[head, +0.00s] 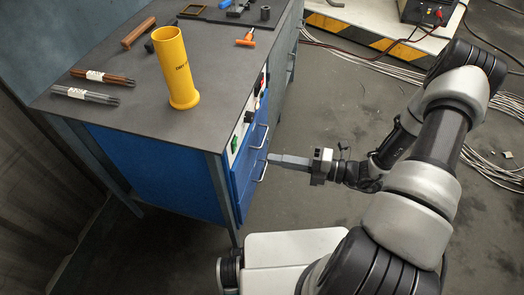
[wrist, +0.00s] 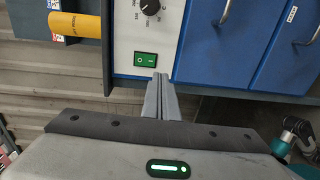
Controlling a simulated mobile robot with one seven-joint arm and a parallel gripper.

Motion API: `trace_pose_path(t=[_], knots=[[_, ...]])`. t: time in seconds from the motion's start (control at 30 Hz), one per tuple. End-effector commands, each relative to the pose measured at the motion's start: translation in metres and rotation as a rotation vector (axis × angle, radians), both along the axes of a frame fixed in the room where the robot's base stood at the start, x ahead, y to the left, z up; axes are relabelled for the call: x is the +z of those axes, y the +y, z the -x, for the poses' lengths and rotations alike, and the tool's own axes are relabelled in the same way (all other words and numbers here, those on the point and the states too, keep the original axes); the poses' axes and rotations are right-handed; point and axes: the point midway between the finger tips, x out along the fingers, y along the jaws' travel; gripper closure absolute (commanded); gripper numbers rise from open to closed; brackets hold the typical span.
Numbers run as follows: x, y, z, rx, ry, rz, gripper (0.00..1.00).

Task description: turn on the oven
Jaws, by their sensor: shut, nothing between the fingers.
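The oven (head: 150,160) is the blue cabinet with a dark top; in the wrist view its white control panel (wrist: 133,45) shows. On the panel are a green rocker switch (wrist: 145,59) and a black dial (wrist: 150,8) with numbers around it. In the head view the green switch (head: 234,144) is a small spot on the cabinet's front edge. My gripper (head: 270,158) is shut and empty, its fingers pointing at the cabinet front. In the wrist view the fingertips (wrist: 158,76) appear just beside the green switch; I cannot tell whether they touch the panel.
A yellow tube (head: 175,70) stands on the cabinet top, with bundled rods (head: 85,95) and an orange-handled tool (head: 246,40) around it. Blue drawers with metal handles (head: 262,170) are beside the panel. Cables (head: 370,75) lie on the floor behind my arm.

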Motion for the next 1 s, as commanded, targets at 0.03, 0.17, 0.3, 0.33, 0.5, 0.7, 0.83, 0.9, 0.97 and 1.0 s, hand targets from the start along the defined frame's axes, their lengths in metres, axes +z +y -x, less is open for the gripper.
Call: trace_pose_path(t=[0.03, 0.17, 0.3, 0.33, 0.5, 0.7, 0.83, 0.9, 0.97, 1.0], knots=[[-0.001, -0.012, 0.003, -0.004, -0.001, 0.002, 1.00], [-0.004, -0.030, 0.010, -0.003, 0.000, 0.001, 1.00], [-0.006, -0.041, 0.014, -0.001, 0.001, 0.000, 1.00], [-0.006, -0.042, 0.014, -0.001, 0.001, 0.000, 1.00], [-0.006, -0.044, 0.016, 0.000, 0.001, 0.000, 1.00], [-0.006, -0.044, 0.015, 0.000, 0.000, 0.000, 1.00], [-0.006, -0.044, 0.015, 0.000, 0.000, 0.000, 1.00], [-0.006, -0.044, 0.015, 0.000, 0.000, 0.001, 1.00], [-0.005, -0.044, 0.015, 0.006, -0.006, 0.006, 1.00], [-0.002, -0.043, 0.015, 0.018, -0.021, 0.018, 1.00]])
